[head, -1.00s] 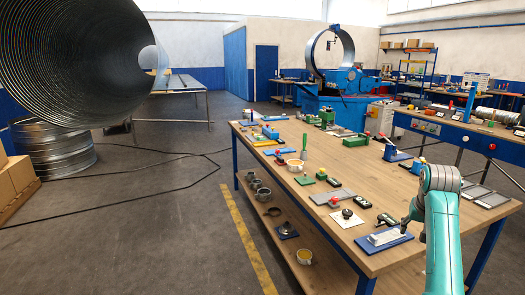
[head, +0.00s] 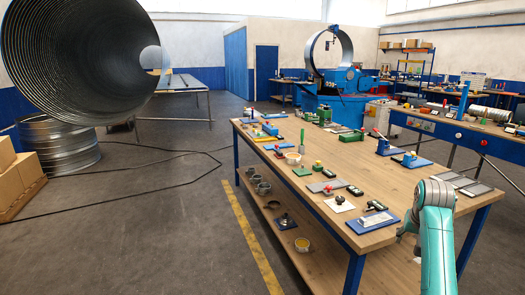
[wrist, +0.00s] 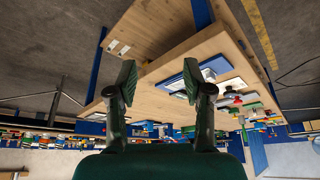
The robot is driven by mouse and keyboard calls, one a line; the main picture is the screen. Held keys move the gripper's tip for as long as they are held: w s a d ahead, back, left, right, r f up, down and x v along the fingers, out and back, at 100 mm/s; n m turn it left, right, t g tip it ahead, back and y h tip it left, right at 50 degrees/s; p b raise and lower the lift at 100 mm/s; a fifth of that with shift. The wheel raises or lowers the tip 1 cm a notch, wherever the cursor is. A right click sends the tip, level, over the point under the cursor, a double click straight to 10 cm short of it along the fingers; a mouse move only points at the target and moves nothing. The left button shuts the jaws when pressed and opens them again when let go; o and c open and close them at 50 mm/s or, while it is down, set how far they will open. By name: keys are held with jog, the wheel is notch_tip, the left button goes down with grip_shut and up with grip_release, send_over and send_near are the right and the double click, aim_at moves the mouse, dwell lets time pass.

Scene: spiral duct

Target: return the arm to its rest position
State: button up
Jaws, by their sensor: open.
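My teal arm (head: 436,240) stands at the lower right in the head view, bent over at its top joint. My gripper (wrist: 167,84) shows in the wrist view with two dark green fingers spread apart and nothing between them. In the head view the gripper is mostly hidden behind the arm, near the table's front right edge. A blue pad (head: 357,227) with a pale block on it lies on the table to the left of the gripper, apart from it.
The wooden workbench (head: 420,178) holds several small tools, pads and cups. A lower shelf (head: 323,271) carries rings and a yellow cup. A large spiral duct (head: 80,50) is at the upper left. The grey floor (head: 150,225) to the left is mostly clear, with cables on it.

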jog(key=s+a+f+n+t, duration=0.1)
jog(key=s+a+f, duration=0.3)
jog(key=f, duration=0.6)
jog(key=s+a+f+t, duration=0.1)
jog(key=s+a+f, duration=0.25)
jog(key=f, duration=0.75)
jog(key=s+a+f+n+t, duration=0.1)
jog(key=s+a+f, duration=0.4)
jog(key=s, duration=0.3)
jog(key=s+a+f+t, duration=0.2)
jog(key=s+a+f, duration=0.2)
jog(key=s+f, duration=0.3)
jog(key=s+a+r+n+t+y, duration=0.15)
jog(key=s+a, duration=0.25)
jog(key=s, duration=0.7)
jog(key=s+a+r+t+h, duration=0.1)
jog(key=s+a+r, duration=0.2)
jog(key=s, duration=0.9)
jog(key=s+a+r+n+t+y, duration=0.1)
jog(key=s+a+r+t, duration=0.1)
jog(key=s+r, duration=1.3)
jog(key=shift+s+a+r+t, duration=0.25)
jog(key=shift+r+t, duration=0.2)
jog(key=shift+r, duration=0.3)
